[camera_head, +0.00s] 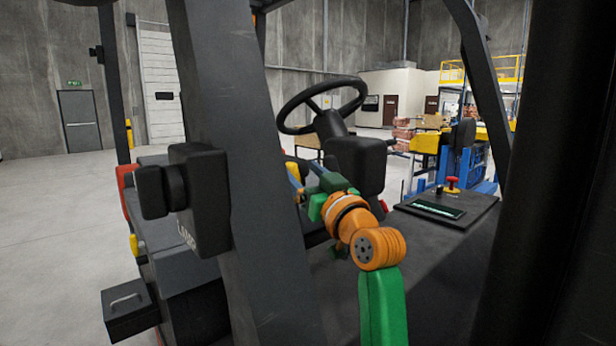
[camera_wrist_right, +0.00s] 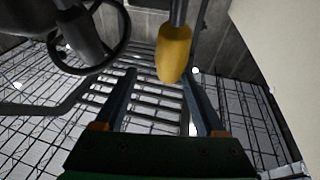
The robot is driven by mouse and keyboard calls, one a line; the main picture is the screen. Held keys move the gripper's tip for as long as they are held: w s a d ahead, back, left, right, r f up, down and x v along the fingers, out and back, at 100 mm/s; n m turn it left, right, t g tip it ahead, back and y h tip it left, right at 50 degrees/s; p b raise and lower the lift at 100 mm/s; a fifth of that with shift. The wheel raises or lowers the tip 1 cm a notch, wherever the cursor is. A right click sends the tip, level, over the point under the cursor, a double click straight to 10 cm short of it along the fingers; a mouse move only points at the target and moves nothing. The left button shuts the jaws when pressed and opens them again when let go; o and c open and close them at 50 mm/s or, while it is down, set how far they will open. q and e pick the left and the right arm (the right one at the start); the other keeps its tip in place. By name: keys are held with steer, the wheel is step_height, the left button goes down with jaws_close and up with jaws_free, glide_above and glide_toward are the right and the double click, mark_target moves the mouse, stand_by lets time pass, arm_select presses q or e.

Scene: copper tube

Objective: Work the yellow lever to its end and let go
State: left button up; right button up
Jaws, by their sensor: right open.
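The yellow lever (camera_wrist_right: 174,55) hangs into the right wrist view from the top, a rounded yellow grip on a grey rod. In the head view a small yellow patch (camera_head: 291,169), probably its grip, shows behind my right gripper. My right gripper (camera_head: 304,174) reaches into the forklift cab below the steering wheel. In the right wrist view its two fingers (camera_wrist_right: 160,80) are spread wide, with the lever's grip between or just beyond their tips. I cannot tell whether it touches them. My left gripper is out of view.
The black steering wheel (camera_head: 322,103) and its column stand just above my right gripper. A dark cab pillar (camera_head: 225,130) crosses the head view. A console (camera_head: 448,207) with a red button (camera_head: 452,184) lies to the right. Open floor (camera_head: 60,220) is at left.

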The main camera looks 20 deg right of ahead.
steer(key=shift+f+b+v, duration=0.15)
steer(key=shift+b+v, duration=0.25)
steer(key=shift+v, duration=0.2)
steer(key=shift+f+b+v, duration=0.15)
steer(key=shift+b+v, duration=0.25)
steer(key=shift+v, duration=0.25)
steer(key=s+d+b, duration=0.1)
steer(key=s, duration=1.1)
steer(key=shift+s+d+r, duration=0.15)
steer(key=shift+d+r, duration=0.1)
steer(key=shift+d, duration=0.15)
